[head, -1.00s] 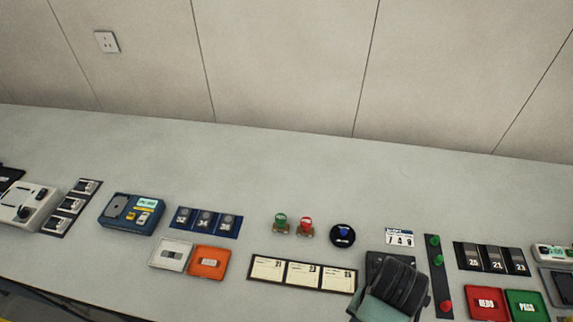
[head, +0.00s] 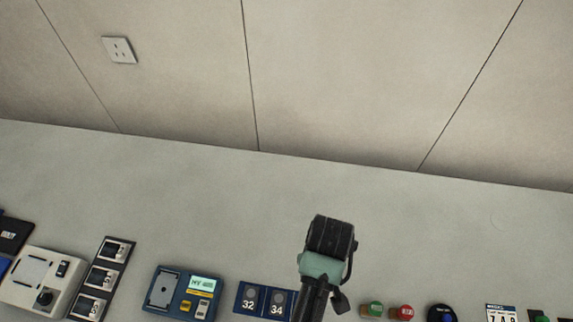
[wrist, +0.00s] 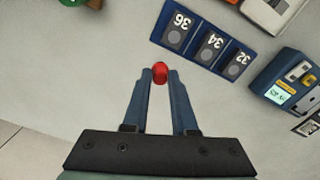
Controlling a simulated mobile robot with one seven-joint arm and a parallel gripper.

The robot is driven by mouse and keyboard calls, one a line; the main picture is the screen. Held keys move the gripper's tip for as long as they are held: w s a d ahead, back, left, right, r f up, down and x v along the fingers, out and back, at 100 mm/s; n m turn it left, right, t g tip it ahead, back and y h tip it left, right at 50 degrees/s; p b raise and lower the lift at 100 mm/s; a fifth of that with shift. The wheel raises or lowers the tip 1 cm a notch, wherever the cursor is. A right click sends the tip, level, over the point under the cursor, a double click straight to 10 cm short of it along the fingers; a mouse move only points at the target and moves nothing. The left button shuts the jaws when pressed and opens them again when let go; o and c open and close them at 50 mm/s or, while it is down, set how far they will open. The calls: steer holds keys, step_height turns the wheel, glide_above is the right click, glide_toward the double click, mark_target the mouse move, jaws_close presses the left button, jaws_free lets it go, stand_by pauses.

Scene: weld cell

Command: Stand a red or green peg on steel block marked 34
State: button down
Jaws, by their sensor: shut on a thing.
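In the wrist view my gripper (wrist: 160,82) is shut on a red peg (wrist: 160,70), held at its fingertips above the bare bench. The steel block marked 34 (wrist: 209,49) is the middle one of a blue holder (wrist: 188,15), up and right of the peg and apart from it. The blocks marked 36 (wrist: 176,36) and 32 (wrist: 236,66) flank it. In the head view block 34 (head: 277,303) shows near the bottom edge, just left of my wrist, and my arm hides block 36. My fingertips are hidden there.
A blue device with a lit screen (head: 185,292) stands left of the holder. A dark rack (head: 102,280) and a white device (head: 40,278) lie farther left. A green button (head: 371,309) and a red button (head: 401,312) stand to the right. The back of the bench is clear.

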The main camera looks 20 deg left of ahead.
steer(key=s+a+n+p, duration=0.1)
steer(key=n, duration=0.2)
steer(key=s+a+n+p, duration=0.2)
steer(key=n, duration=0.2)
steer(key=s+a+n+p, duration=0.1)
steer(key=s+a+n, duration=0.1)
steer(key=n, duration=0.2)
steer(key=shift+s+a+f, duration=0.1)
steer(key=shift+s+f, duration=0.05)
steer(key=shift+f, duration=0.2)
steer(key=shift+s+a+f+n+p, duration=0.1)
steer(key=shift+s+a+n+p, duration=0.15)
steer(key=shift+n, duration=0.35)
steer(key=shift+s+a+f+n+p, duration=0.15)
steer(key=shift+n+p, duration=0.15)
steer(key=shift+n, duration=0.3)
steer(key=shift+f, duration=0.25)
steer(key=shift+f+b, duration=2.05)
steer(key=shift+f, duration=0.05)
steer(key=shift+r+p, duration=0.1)
steer(key=shift+p, duration=0.25)
steer(key=c, duration=0.6)
jaws_free()
